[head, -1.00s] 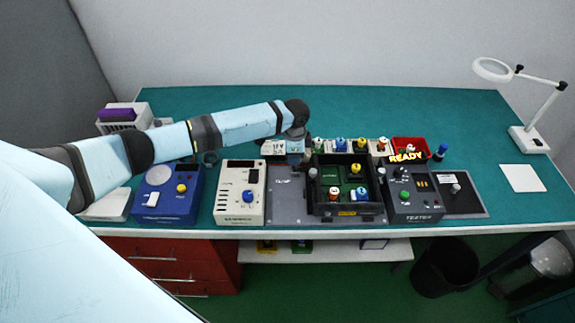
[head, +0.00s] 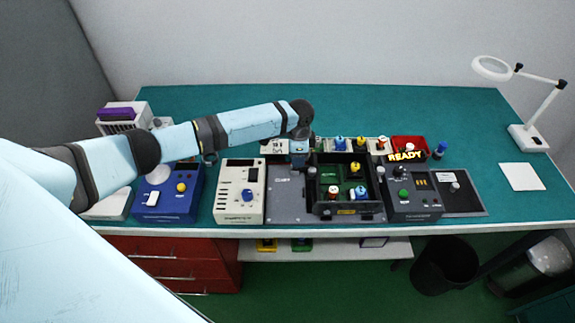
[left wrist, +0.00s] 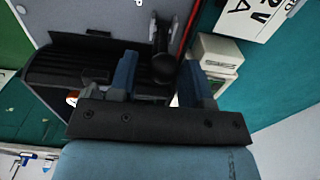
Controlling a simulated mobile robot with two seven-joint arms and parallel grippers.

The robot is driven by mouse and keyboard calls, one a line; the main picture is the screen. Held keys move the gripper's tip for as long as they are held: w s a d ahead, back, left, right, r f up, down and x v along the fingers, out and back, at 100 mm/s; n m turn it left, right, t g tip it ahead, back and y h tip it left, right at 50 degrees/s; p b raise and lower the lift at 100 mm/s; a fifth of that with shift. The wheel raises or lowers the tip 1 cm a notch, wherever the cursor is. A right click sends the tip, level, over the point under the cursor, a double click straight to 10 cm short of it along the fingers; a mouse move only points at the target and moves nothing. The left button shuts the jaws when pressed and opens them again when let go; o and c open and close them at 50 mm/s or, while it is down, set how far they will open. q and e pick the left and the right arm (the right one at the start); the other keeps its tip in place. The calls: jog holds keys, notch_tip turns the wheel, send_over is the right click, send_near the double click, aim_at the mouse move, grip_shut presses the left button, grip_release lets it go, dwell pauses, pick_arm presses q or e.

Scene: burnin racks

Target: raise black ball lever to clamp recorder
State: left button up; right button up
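The black ball lever (left wrist: 163,68) shows in the left wrist view as a dark ball on a short arm beside the black tray. My left gripper (left wrist: 159,64) is open, with one blue finger on each side of the ball; contact cannot be told. In the head view my left gripper (head: 299,157) points down at the back left corner of the black tray (head: 347,209), and its wrist and fingers hide the lever. I cannot tell which unit is the recorder. My right gripper is not in view.
A grey plate (head: 285,203) lies left of the tray. A cream box (head: 228,205) and a blue box (head: 178,210) stand farther left, a dark tester (head: 415,207) to the right. Small coloured pieces and a red bin (head: 421,143) line the back.

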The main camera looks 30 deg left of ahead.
pick_arm(q)
jog(key=shift+r, duration=0.15)
notch_tip(320, 180, up, 3)
jog(key=p, duration=0.3)
jog(key=shift+a, duration=0.1)
jog(key=shift+r, duration=2.95)
